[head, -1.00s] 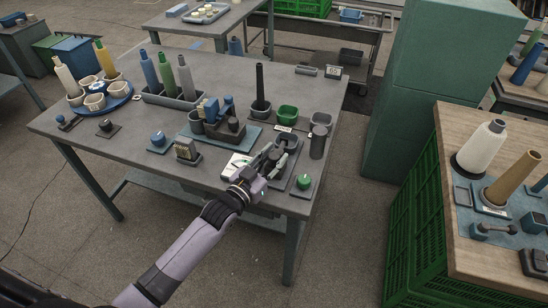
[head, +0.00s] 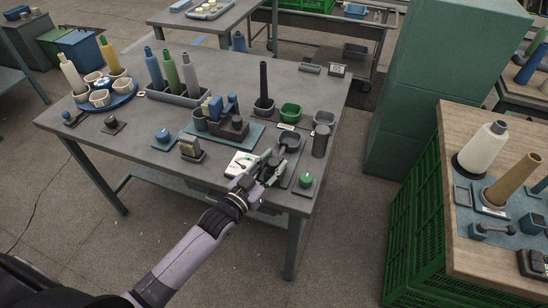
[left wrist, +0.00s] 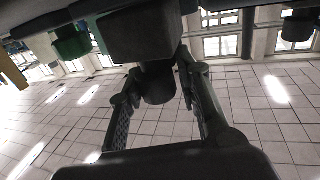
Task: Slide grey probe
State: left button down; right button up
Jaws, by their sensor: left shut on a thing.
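My left gripper (head: 267,172) is at the front edge of the grey table, beside a dark tray (head: 291,170). In the left wrist view its two fingers (left wrist: 158,98) close from both sides on a short dark round piece, which I take for the grey probe (left wrist: 157,84). The probe hangs below a dark block (left wrist: 140,35). In the head view the fingers largely hide the probe. A small grey bin (head: 290,142) stands just behind it. My right gripper is not in view.
A green knob (head: 306,181) stands right of the gripper, and a white gauge card (head: 241,163) lies left. A dark cylinder (head: 320,141) stands behind right. A crate-based bench is at right.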

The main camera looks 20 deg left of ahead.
pick_arm(q)
jog(key=c, duration=1.3)
grip_release()
jog(key=shift+s+d, duration=0.2)
jog(key=shift+d, duration=0.2)
jog(key=shift+a, duration=0.2)
jog(key=shift+s+a, duration=0.15)
jog(key=shift+s, duration=0.25)
jog(key=v, duration=1.1)
